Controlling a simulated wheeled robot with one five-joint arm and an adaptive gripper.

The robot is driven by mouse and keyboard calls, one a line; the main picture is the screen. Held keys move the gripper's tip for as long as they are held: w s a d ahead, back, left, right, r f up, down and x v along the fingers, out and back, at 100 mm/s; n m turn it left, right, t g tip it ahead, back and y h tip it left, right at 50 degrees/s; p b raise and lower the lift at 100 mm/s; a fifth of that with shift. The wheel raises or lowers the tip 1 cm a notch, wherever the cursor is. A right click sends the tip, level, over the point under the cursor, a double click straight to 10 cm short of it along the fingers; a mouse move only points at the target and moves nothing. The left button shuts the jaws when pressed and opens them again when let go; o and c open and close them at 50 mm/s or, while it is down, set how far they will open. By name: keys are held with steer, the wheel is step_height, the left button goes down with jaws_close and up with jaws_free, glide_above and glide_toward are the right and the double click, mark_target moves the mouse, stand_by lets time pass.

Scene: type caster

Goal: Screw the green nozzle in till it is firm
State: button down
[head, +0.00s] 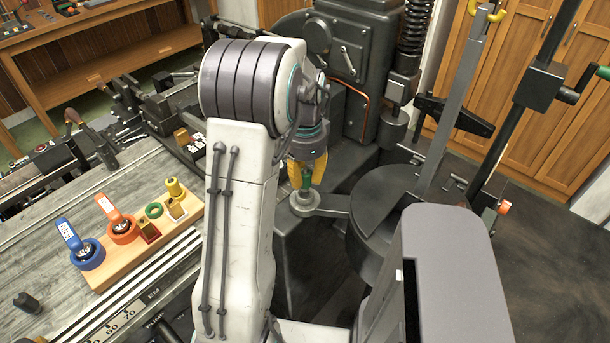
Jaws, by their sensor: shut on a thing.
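My gripper (307,172) has yellow fingers and points down at the middle of the picture. It is shut on the green nozzle (307,180), of which only a small green part shows between the fingers. The nozzle is directly above a round grey metal socket (304,201) on the end of a short arm of the machine. The nozzle's lower end appears to meet the socket, but I cannot tell how deep it sits. My arm hides part of the machine to the left of the socket.
A dark round pot (385,215) stands right of the socket. Tall levers rise farther right.

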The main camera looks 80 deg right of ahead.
mark_target(305, 171)
steer(key=shift+f+b, duration=0.95)
steer(key=shift+f, duration=0.25)
stand_by(0.4)
steer(key=c, duration=1)
jaws_free()
steer(key=shift+r, duration=0.15)
step_height(305, 171, up, 12)
steer(key=shift+f, duration=0.1)
